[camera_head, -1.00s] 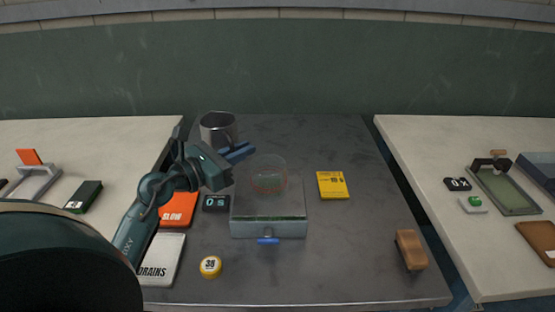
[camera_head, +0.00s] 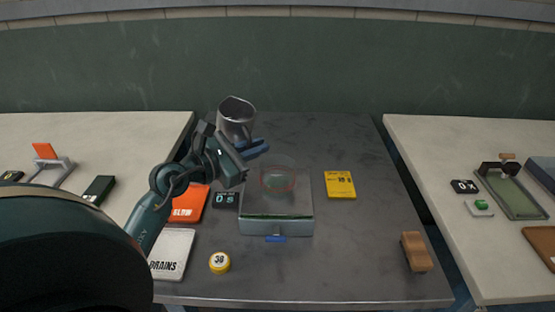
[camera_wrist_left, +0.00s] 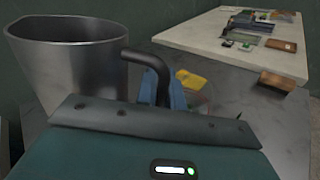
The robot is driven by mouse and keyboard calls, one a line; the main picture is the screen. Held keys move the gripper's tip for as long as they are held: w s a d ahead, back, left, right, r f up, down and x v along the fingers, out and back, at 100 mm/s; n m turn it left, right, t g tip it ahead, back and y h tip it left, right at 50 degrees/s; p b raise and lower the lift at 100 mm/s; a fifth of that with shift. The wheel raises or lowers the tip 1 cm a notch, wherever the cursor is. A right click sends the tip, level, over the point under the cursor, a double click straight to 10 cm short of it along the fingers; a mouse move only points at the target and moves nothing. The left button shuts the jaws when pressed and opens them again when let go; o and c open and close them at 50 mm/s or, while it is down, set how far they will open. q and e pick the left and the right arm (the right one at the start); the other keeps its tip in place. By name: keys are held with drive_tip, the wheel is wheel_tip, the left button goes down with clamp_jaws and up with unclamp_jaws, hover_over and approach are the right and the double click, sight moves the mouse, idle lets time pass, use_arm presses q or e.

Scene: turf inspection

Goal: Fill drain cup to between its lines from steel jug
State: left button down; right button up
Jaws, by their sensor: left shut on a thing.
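The steel jug (camera_head: 236,118) is at the back of the middle table, its rim slightly tilted. My left gripper (camera_head: 256,149) is shut on its dark handle. The jug also fills the left of the left wrist view (camera_wrist_left: 70,75), with the handle (camera_wrist_left: 152,66) running down to the blue fingers (camera_wrist_left: 168,95). The clear drain cup (camera_head: 279,180), with reddish lines, stands on a grey box (camera_head: 275,227) with a blue tap, in front and to the right of the jug. I cannot make out any liquid in cup or jug. My right gripper is not in view.
A timer (camera_head: 226,199) reads 0 s beside the box. A yellow card (camera_head: 340,185) and a wooden block (camera_head: 416,251) are right, with free tabletop between.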

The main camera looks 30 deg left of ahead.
use_arm(q)
drive_tip(key=shift+d+f+m+g, duration=0.2)
drive_tip(key=shift+d+m+g, duration=0.25)
drive_tip(key=shift+m, duration=0.65)
drive_tip(key=shift+d+r+y+p, duration=0.2)
drive_tip(key=shift+r+y+p, duration=0.15)
drive_tip(key=shift+p, duration=0.1)
drive_tip(key=shift+f+m, duration=0.2)
drive_tip(key=shift+m, duration=0.7)
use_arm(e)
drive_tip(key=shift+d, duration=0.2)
use_arm(q)
drive_tip(key=shift+f+m+y, duration=0.15)
drive_tip(key=shift+m+y, duration=0.25)
drive_tip(key=shift+y, duration=0.05)
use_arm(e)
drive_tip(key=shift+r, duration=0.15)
use_arm(q)
drive_tip(key=shift+a+m+g, duration=0.25)
drive_tip(key=shift+a+m, duration=0.05)
drive_tip(key=shift+m, duration=0.1)
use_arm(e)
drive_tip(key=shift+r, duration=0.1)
